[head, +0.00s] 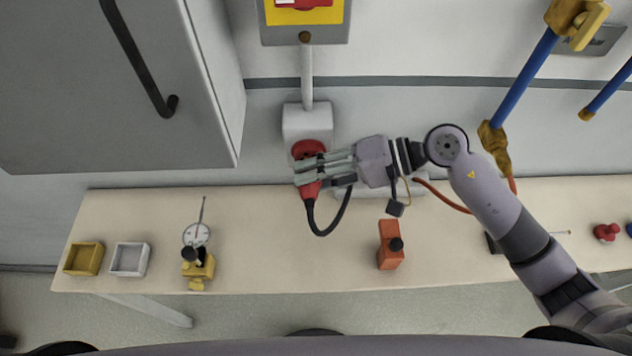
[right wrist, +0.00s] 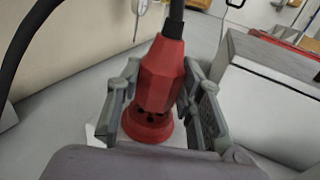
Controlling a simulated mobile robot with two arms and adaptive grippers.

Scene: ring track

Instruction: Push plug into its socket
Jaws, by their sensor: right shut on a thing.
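The red plug (head: 311,190) with a black cable is held by my right gripper (head: 298,172), whose fingers reach in from the right. In the right wrist view the plug (right wrist: 163,75) sits between the two grey fingers, its cable end toward the top. The red socket (head: 308,147) is on a white wall box, just beyond the plug. In the right wrist view the socket's round red face (right wrist: 147,127) shows dark holes at the plug's front end. The plug is lined up close to it; whether they touch I cannot tell. My left gripper is out of view.
A wooden bench (head: 270,260) runs below, holding a dial gauge (head: 197,236), yellow tray (head: 84,259), white tray (head: 130,259) and orange block (head: 390,246). A grey cabinet (head: 120,90) stands at left. Blue-handled pipes (head: 525,75) are at right. The bench's middle is clear.

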